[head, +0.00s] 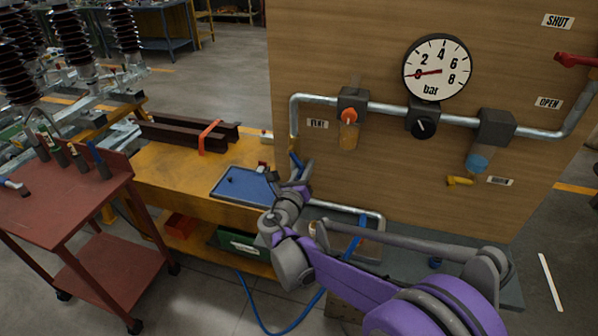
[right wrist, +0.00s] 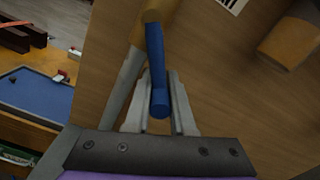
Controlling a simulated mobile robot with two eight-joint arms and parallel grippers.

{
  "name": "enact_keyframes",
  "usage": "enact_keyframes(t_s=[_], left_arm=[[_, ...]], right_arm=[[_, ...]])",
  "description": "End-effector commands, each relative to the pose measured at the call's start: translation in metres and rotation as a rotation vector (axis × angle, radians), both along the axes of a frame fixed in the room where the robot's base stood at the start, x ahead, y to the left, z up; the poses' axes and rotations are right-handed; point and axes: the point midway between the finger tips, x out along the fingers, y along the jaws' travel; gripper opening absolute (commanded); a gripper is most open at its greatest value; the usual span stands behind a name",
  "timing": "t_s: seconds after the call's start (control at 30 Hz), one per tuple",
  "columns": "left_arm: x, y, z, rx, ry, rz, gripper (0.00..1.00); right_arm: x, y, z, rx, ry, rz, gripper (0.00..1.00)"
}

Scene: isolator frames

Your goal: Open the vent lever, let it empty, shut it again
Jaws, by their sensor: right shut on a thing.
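The blue vent lever (right wrist: 157,75) runs from a brass-coloured valve body (right wrist: 160,10) in the right wrist view, its round end towards me. My right gripper (right wrist: 157,105) is shut on it, with one pale finger on each side. In the head view my right gripper (head: 303,172) is at the left edge of the wooden panel, below the VENT label (head: 318,124), and hides most of the lever. A little blue (head: 296,160) shows beside it. The gauge (head: 436,68) has its red needle at about 0 bar. My left gripper is not in view.
A red lever (head: 576,60) sits at the upper right near the SHUT label. A yellow lever (head: 460,181) is lower on the panel. A yellow bench (head: 160,180) with a blue tray (head: 240,187) stands left of the panel, beside a red cart (head: 70,195).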

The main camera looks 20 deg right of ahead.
Motion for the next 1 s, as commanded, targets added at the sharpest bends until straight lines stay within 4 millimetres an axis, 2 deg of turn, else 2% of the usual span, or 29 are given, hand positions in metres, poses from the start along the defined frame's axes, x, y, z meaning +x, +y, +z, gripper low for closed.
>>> enact_keyframes(t_s=[0.5, 1.0], left_arm=[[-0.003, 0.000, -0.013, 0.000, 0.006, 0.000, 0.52], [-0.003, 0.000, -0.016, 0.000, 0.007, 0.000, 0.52]], right_arm=[[-0.012, -0.019, 0.024, -0.407, 0.275, -0.004, 0.00], [-0.015, -0.024, 0.048, -0.721, 0.487, -0.002, 0.00]])
